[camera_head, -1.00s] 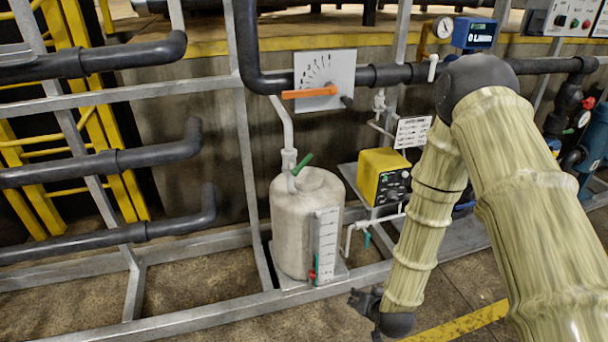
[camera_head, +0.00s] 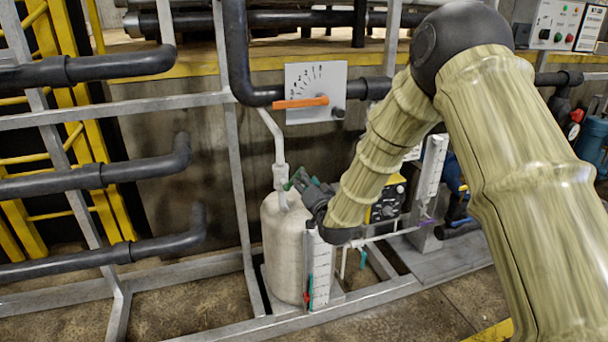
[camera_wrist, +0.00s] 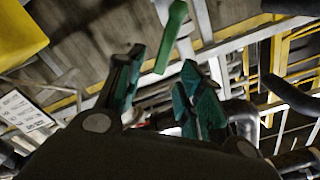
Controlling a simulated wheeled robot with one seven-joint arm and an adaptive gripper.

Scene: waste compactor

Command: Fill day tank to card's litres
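The pale day tank (camera_head: 284,245) stands on the frame, with a white scale strip (camera_head: 320,268) at its front. My gripper (camera_head: 303,182) is at the tank's top, beside the green valve lever (camera_head: 290,184), which it partly hides. In the wrist view the fingers (camera_wrist: 163,92) are open, and the green lever (camera_wrist: 172,38) points into the gap between their tips. I see no clear contact. A white card (camera_wrist: 25,110) shows at left there; its text is unreadable. An orange handle (camera_head: 300,102) lies nearly level on a marked dial plate (camera_head: 330,78).
The yellow pump box (camera_head: 398,188) is partly hidden behind my forearm. A second scale column (camera_head: 432,165) stands right of it. Dark pipes (camera_head: 100,175) and grey frame rails (camera_head: 235,170) are at left. A control box (camera_head: 555,25) is at top right.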

